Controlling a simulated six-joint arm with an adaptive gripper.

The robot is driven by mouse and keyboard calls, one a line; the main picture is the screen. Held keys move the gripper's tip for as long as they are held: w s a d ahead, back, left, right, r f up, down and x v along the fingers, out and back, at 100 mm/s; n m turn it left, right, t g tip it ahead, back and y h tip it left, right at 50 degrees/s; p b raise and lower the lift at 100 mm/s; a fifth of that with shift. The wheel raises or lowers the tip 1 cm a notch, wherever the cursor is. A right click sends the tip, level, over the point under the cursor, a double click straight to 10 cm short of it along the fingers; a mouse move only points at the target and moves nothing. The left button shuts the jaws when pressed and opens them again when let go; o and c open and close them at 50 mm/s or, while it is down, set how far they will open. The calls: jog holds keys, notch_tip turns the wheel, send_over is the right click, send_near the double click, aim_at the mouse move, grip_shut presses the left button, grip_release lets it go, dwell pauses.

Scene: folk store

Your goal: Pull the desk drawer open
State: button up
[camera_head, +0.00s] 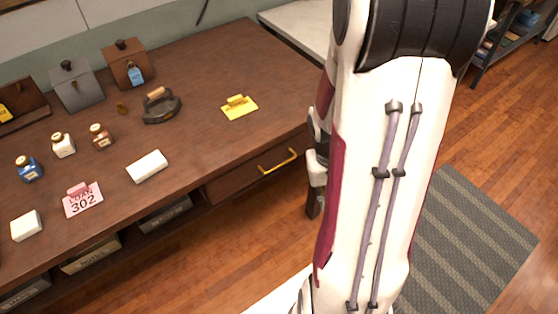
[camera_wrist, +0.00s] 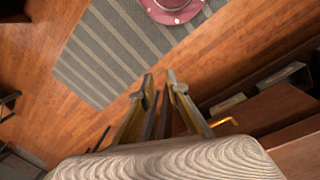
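The brown desk (camera_head: 215,75) has a drawer (camera_head: 232,183) under its right end, and its front looks flush with the desk. A brass bar handle (camera_head: 278,161) is on the drawer front. My gripper (camera_head: 314,165) is just right of the handle, apart from it and partly hidden by my arm. In the wrist view, the fingers of my gripper (camera_wrist: 160,82) point away from the camera with a gap between their tips and nothing in it. The handle (camera_wrist: 222,121) shows right of the fingers there.
Small bottles, white blocks, a pink tag (camera_head: 82,200), a yellow tag (camera_head: 239,107), a dark iron (camera_head: 161,106) and boxes stand on the desk. Labelled bins (camera_head: 90,253) sit below. The wooden floor before the drawer is clear; a striped grey rug (camera_head: 470,240) lies right.

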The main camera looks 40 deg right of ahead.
jog(key=d+f+m+t, duration=0.1)
jog(key=d+f, duration=0.1)
jog(key=f, duration=0.5)
jog(key=d+f+m, duration=0.1)
jog(key=d+f, duration=0.2)
jog(key=f, duration=0.4)
jog(key=m+t+y, duration=0.1)
jog(key=m+t, duration=0.8)
jog(key=t, duration=0.6)
send_near(281, 164)
jog(key=w+f, duration=0.2)
jog(key=shift+w+d+r+m+t, duration=0.1)
jog(key=shift+w+r+m+t, duration=0.15)
jog(key=shift+m, duration=0.25)
jog(key=shift+f, duration=0.1)
jog(key=shift+x, duration=3.8)
